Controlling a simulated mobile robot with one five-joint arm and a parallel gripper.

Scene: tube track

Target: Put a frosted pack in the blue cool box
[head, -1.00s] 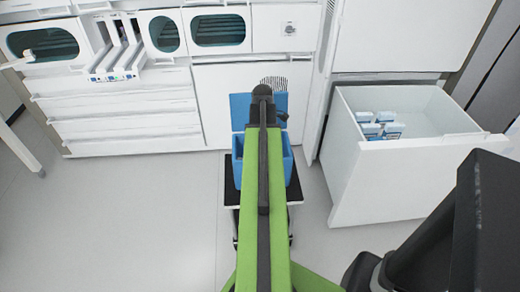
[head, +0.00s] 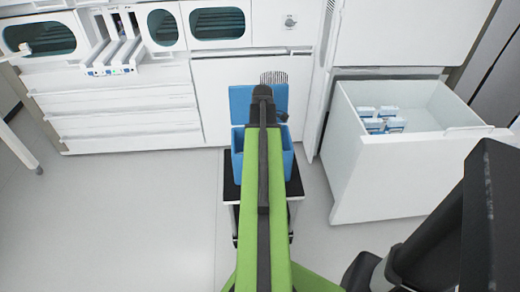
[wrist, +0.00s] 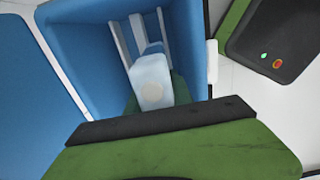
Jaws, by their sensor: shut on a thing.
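The blue cool box (head: 238,165) stands beyond my green arm in the head view, with its blue lid (head: 240,102) raised at the back. The wrist view looks down into the open box (wrist: 85,45). A pale, whitish frosted pack (wrist: 152,72) shows there, within the box's outline. My gripper (wrist: 154,92) is shut on this pack; its green parts show on both sides of it. Its height above the box floor is hard to tell. In the head view my arm hides the gripper and held pack.
The box sits on a small dark-topped stand (head: 294,188). At right, a white freezer drawer (head: 385,180) is pulled open, with several blue-and-white packs (head: 380,122) inside. White cabinets (head: 120,105) line the back. The floor at left is clear.

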